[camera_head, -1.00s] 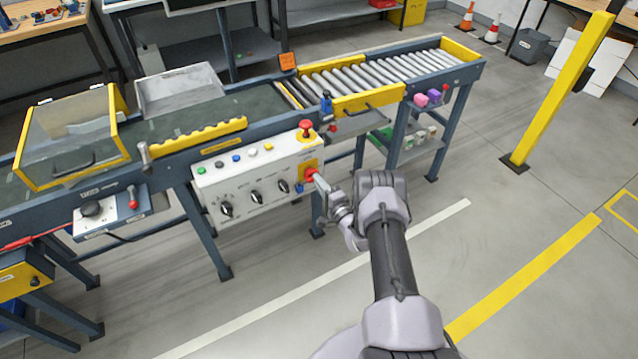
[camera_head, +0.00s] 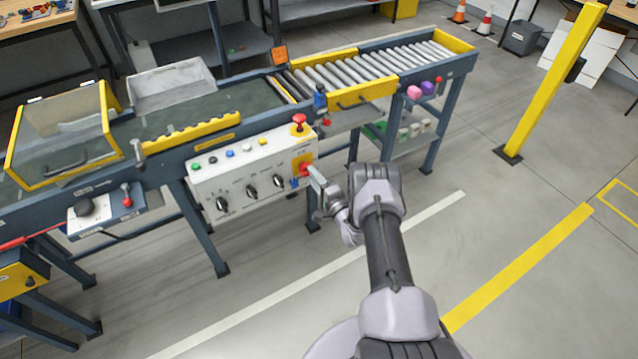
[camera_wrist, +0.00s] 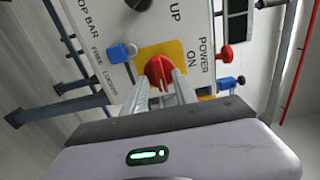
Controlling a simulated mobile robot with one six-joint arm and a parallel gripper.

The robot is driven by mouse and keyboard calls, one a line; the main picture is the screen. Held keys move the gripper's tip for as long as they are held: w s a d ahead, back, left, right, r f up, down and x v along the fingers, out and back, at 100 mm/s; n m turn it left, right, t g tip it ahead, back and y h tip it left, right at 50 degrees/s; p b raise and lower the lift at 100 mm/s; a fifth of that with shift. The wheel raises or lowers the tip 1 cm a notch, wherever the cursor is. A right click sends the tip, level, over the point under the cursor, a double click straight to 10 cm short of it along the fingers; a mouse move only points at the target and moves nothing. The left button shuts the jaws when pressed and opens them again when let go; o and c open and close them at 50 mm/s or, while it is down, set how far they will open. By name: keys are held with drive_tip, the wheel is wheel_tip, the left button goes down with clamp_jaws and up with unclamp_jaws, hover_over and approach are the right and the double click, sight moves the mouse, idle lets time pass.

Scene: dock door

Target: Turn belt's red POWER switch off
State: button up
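The red POWER switch (camera_wrist: 158,70) is a rotary knob on a yellow plate (camera_wrist: 178,48), beside the printed words POWER and ON. In the head view the red switch (camera_head: 305,168) sits at the lower right of the white control panel (camera_head: 230,181). My gripper (camera_wrist: 163,76) reaches toward it from the front right. Its two fingers are apart, with tips at the knob's near edge, one toward each side. Whether they touch the knob is hard to tell. My gripper also shows in the head view (camera_head: 313,175), close to the panel.
A red mushroom button (camera_head: 299,122) stands above the switch on top of the panel. A blue padlock-like piece (camera_wrist: 122,52) hangs beside the yellow plate. Black selector knobs (camera_head: 251,191) line the panel. The conveyor belt (camera_head: 225,104) runs behind. Floor at the right is open.

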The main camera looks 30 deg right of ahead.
drive_tip(key=s+p, duration=0.6)
drive_tip(key=s, duration=1.1)
drive_tip(key=shift+s+d, duration=0.15)
drive_tip(key=shift+d, duration=0.1)
